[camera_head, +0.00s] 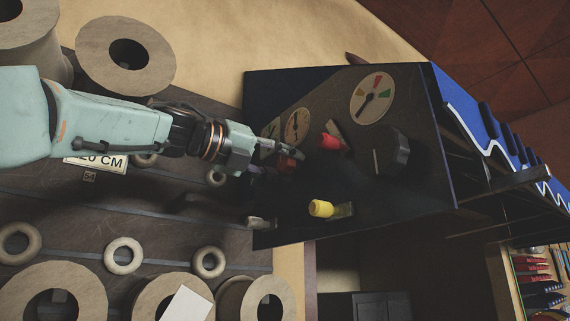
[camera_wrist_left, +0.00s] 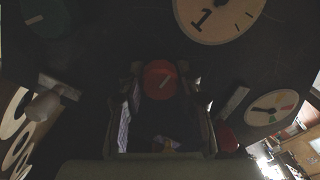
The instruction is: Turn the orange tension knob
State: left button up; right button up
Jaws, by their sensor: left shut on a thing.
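The orange tension knob (camera_wrist_left: 160,79) sits on the dark panel between the two fingers of my left gripper (camera_wrist_left: 160,95) in the left wrist view. A pale line marks its face. In the head view my left gripper (camera_head: 272,158) reaches in from the left to the panel (camera_head: 350,185), its fingers shut on the knob (camera_head: 289,164), which is partly hidden by them. My right gripper is in neither view.
Close by stand a red-tipped lever (camera_head: 332,142), a yellow-tipped lever (camera_head: 320,208), a large black knob (camera_head: 388,150) and a round dial (camera_head: 372,97). A pale-tipped lever (camera_wrist_left: 45,105) shows in the wrist view.

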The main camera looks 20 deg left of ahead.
pick_arm(q)
jog(key=shift+f+m, duration=0.2)
jog(key=shift+m, duration=0.3)
jog(key=o, duration=1.2)
jog(key=shift+s+a+r, duration=0.1)
jog(key=shift+s+r, duration=0.05)
jog(key=shift+c, duration=0.2)
